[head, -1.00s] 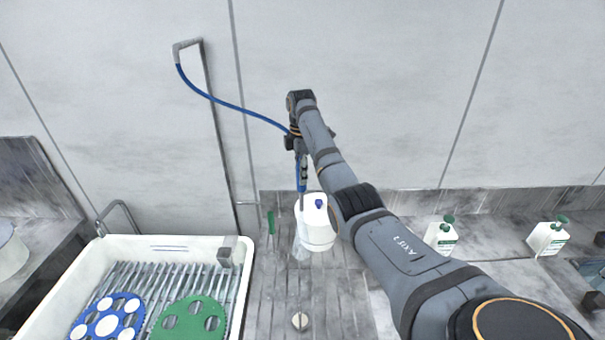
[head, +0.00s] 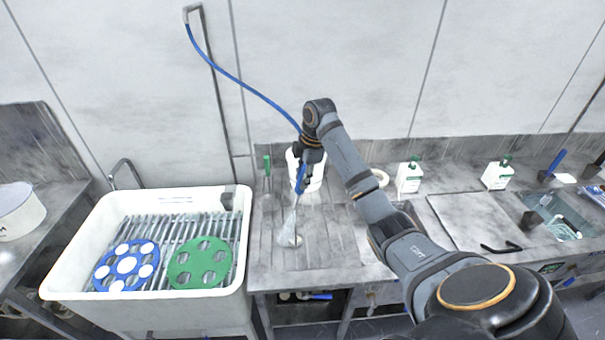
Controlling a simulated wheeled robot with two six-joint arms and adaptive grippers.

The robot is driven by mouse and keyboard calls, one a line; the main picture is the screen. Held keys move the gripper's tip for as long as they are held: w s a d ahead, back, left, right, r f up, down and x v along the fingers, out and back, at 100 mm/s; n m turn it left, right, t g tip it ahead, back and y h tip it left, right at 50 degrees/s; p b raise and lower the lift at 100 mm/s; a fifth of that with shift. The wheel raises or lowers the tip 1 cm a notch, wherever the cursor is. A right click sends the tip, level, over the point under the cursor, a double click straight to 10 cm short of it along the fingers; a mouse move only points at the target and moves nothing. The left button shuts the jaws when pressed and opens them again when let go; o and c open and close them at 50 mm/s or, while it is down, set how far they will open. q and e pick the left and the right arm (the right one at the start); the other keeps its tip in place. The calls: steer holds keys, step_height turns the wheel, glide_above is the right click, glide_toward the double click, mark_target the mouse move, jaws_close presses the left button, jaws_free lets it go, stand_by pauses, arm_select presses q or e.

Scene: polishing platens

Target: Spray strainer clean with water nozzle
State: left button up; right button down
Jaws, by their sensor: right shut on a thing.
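My right gripper (head: 308,158) is shut on the blue water nozzle (head: 301,178), whose blue hose (head: 248,88) runs up to a wall pipe. The nozzle points down over the grey draining counter. A pale, widening spray (head: 291,220) leaves its tip and reaches a small round metal piece on the counter, which looks like the strainer (head: 288,240). The spray partly covers the strainer, so its surface detail and any dirt cannot be made out. My left gripper is not in view.
A white sink (head: 70,262) at the left holds a blue disc (head: 111,268) and a green disc (head: 180,270) on a rack. A white container (head: 314,172) stands behind the nozzle. White bottles (head: 409,178) stand to the right. A green-handled tool (head: 267,167) is at the left.

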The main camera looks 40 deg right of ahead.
mark_target(301, 194)
steer(key=shift+w+d+f, duration=0.15)
steer(key=shift+f, duration=0.25)
steer(key=f, duration=0.2)
steer(key=shift+s+a+f, duration=0.3)
steer(key=shift+s+f, duration=0.05)
steer(key=shift+s, duration=0.05)
steer(key=shift+w+f, duration=0.1)
steer(key=shift+d, duration=0.15)
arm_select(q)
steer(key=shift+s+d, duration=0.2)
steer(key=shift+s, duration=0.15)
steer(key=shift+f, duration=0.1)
arm_select(e)
steer(key=shift+r, duration=2.5)
